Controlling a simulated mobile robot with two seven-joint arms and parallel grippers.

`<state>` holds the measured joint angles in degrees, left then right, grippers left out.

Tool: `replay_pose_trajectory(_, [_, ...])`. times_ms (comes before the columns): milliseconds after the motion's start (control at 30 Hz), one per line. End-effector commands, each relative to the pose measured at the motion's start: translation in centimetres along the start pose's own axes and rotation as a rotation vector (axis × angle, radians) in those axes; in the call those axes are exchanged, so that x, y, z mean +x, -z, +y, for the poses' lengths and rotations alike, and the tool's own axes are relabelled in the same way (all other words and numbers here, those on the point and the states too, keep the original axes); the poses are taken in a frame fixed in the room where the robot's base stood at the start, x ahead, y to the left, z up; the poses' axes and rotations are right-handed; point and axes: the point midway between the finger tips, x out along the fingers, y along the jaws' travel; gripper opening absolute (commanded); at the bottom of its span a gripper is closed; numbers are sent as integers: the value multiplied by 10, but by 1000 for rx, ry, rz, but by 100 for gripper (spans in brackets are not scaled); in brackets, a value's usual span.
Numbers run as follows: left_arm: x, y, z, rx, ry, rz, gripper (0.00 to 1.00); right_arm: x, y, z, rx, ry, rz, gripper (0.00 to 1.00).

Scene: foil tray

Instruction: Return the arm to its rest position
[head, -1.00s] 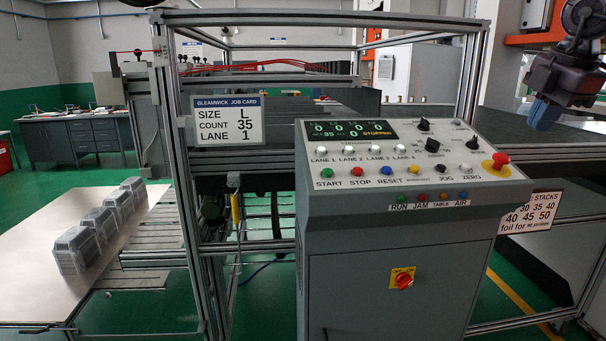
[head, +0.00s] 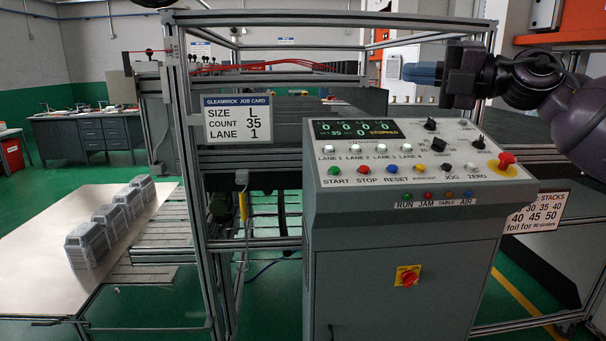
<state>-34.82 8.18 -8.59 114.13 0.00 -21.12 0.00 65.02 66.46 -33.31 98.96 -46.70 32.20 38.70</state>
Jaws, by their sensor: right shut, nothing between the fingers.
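My right gripper (head: 421,73) is in the head view at the upper right, above the back edge of the control panel. Its blue fingers point left and are shut with nothing between them. My dark purple arm comes in behind it from the right edge. The gripper is apart from the panel. My left gripper is not in view.
The grey control panel (head: 330,197) stands in front, with buttons, knobs and a red emergency stop (head: 506,160). Its display reads STOPPED. A job card (head: 245,119) hangs on the metal frame (head: 187,150). Several foil tray stacks (head: 88,245) stand on the left table (head: 40,260).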

Motion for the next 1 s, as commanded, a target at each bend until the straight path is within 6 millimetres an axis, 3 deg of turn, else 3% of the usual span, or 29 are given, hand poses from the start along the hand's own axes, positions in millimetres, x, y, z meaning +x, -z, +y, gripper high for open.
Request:
replay_pose_trajectory(100, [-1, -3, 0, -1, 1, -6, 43, 15, 6, -32, 87, -175, -59, 0])
replay_pose_trajectory(233, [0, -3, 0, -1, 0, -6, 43, 18, 6, -72, 202, -300, -171, 0])
replay_pose_trajectory(567, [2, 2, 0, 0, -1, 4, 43, -5, 20, -209, 579, -403, -503, 0])
replay_pose_trajectory(767, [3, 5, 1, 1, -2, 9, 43, -32, 52, -301, 835, -382, -690, 0])
replay_pose_trajectory(1000, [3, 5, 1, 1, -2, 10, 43, -72, 114, -402, 1152, -346, -882, 0])
